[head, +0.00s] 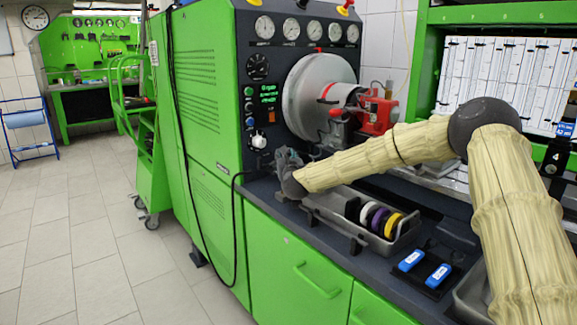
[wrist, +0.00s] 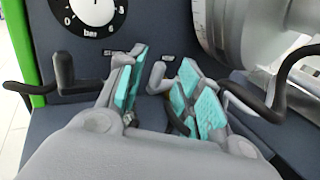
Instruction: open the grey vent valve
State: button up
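My gripper (head: 287,168) is at the front panel of the green test bench, below the white dial knob (head: 258,140). In the wrist view my gripper (wrist: 160,92) is open, its teal-padded fingers spread apart. A small light grey lever (wrist: 156,76) stands upright between the fingers, with a gap on both sides; it looks like the grey vent valve. Its lower part is hidden by my gripper. A darker grey upright handle (wrist: 64,70) stands left of the left finger. In the head view my gripper hides the valve.
The white dial (wrist: 88,14) is just above the left finger. A large metal drum (head: 312,92) and a red part (head: 378,114) are to the right. A grey tray (head: 398,240) with coloured rings and blue-labelled items (head: 411,261) lie on the bench top. A black cable (head: 203,225) hangs in front.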

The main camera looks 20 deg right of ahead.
jog(key=s, duration=0.2)
jog(key=s+a, duration=0.1)
jog(key=s, duration=0.4)
jog(key=shift+s+a, duration=0.15)
jog(key=shift+s, duration=0.2)
